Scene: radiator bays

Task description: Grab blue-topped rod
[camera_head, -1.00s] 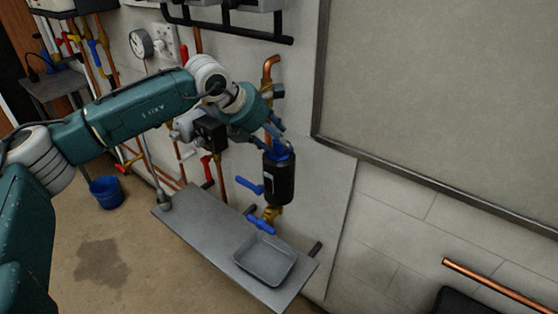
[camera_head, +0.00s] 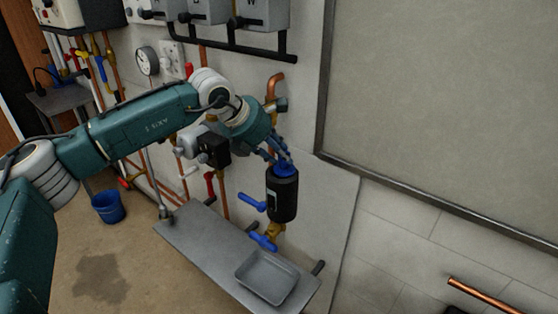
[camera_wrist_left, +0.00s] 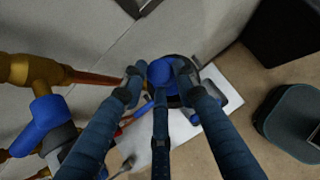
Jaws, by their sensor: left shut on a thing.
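The blue-topped rod shows only its blue top (camera_head: 285,170), seated at the mouth of an upright black cylinder (camera_head: 283,198) on the pipework. The rod's shaft is hidden inside the cylinder. My left gripper (camera_head: 280,160) reaches down from above and is shut on the blue top. In the left wrist view the fingers (camera_wrist_left: 160,85) close around the round blue top (camera_wrist_left: 160,72). My right gripper is not in view.
Blue-handled valves (camera_head: 263,242) sit beside and below the cylinder. A grey shelf (camera_head: 200,240) under it carries a shallow tray (camera_head: 248,279). Copper pipe (camera_head: 272,88) rises behind. A large framed panel (camera_head: 450,100) is on the right. A blue bucket (camera_head: 108,207) stands on the floor.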

